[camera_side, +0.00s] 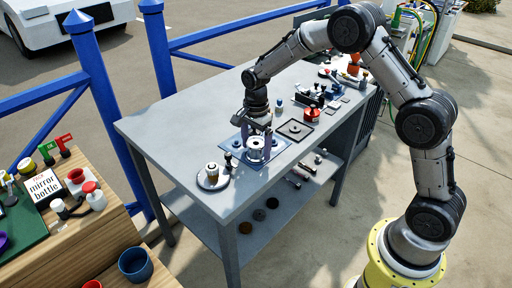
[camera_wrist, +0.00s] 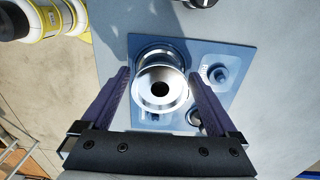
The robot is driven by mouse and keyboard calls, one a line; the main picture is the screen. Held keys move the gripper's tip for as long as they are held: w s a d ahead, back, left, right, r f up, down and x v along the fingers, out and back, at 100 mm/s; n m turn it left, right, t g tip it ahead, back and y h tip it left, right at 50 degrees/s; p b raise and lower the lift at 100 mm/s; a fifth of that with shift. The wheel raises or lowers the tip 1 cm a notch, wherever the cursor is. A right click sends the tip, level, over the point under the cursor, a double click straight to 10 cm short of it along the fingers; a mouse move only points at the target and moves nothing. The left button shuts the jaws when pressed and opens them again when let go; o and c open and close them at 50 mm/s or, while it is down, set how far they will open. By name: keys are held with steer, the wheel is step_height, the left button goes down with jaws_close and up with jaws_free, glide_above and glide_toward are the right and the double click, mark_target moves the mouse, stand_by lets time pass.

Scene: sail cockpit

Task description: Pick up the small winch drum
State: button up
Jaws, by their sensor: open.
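The small winch drum (camera_side: 255,150) is a shiny silver, waisted cylinder with a dark centre hole. It stands upright on a blue mat (camera_side: 234,143) on the grey table. In the wrist view the drum (camera_wrist: 161,88) sits between the two fingers, its top facing the camera. My gripper (camera_side: 257,128) is open, pointing down over the drum, with one finger on each side of it. In the wrist view my gripper (camera_wrist: 160,88) shows gaps between the fingers and the drum. The drum's lower side is partly hidden by its own top in the wrist view.
Small parts share the mat, including a round one (camera_wrist: 218,74) close to the right finger. A dark square tray (camera_side: 295,130) and a red pot (camera_side: 312,114) stand to the right.

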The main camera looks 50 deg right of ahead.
mark_target(257, 144)
steer(key=c, duration=1.5)
steer(key=shift+r, duration=0.1)
steer(key=shift+r, duration=0.55)
step_height(257, 144, up, 2)
steer(key=shift+s+r, duration=0.15)
steer(key=shift+r, duration=0.1)
steer(key=s+r, duration=0.3)
steer(key=s, duration=0.1)
steer(key=s+r, duration=0.3)
steer(key=s, duration=0.2)
steer(key=s+r, duration=0.3)
steer(key=s, duration=0.1)
steer(key=shift+s+a+r, duration=0.1)
steer(key=shift+s+a, duration=0.25)
steer(key=shift+r, duration=1.5)
